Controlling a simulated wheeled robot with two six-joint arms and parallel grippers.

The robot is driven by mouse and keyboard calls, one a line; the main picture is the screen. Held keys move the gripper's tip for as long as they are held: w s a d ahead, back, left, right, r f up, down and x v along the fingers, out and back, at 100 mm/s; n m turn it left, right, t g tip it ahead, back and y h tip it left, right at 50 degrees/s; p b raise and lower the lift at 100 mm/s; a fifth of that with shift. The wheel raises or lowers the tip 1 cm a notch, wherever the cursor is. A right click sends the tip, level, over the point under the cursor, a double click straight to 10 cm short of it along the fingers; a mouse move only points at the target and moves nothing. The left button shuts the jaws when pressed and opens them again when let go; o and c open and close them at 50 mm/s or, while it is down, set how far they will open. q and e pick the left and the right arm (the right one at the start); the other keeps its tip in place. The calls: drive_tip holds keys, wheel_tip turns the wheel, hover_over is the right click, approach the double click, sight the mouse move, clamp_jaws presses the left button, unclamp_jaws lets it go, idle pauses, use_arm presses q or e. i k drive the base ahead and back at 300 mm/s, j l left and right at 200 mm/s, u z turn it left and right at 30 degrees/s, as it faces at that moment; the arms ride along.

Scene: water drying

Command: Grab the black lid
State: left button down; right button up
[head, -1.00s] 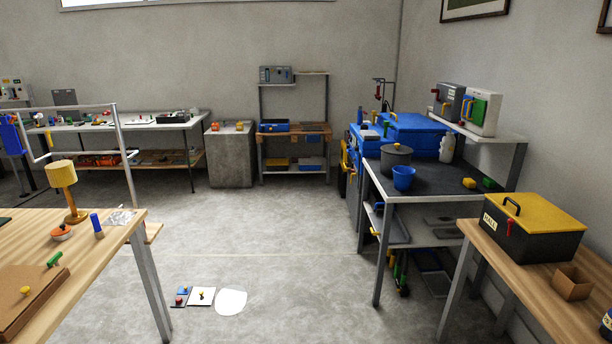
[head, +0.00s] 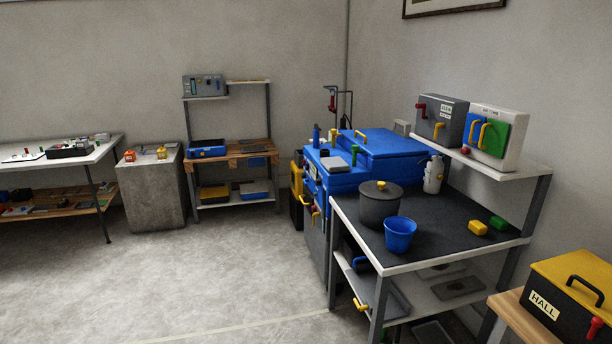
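A dark grey-black lid (head: 371,188) with a small yellow knob sits on top of a dark pot (head: 378,209). The pot stands on the black top of the metal workbench (head: 446,228) at the right of centre. The lid appears to lie flat on the pot. A blue bucket (head: 400,236) stands just in front of the pot, to its right. Neither of my grippers shows in the head view.
A blue machine (head: 375,150) stands behind the pot. A white bottle (head: 433,176), a yellow block (head: 478,227) and a green block (head: 499,222) are on the same bench. A box marked HALL (head: 562,312) is at lower right. The floor (head: 220,275) at left is clear.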

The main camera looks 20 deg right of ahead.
sight(380, 190)
drive_tip(key=i+j+z, duration=0.15)
drive_tip(key=i+z, duration=0.3)
drive_tip(key=i+j+z, duration=0.45)
drive_tip(key=i, duration=0.2)
drive_tip(key=i+j+z, duration=0.5)
drive_tip(key=l, duration=0.1)
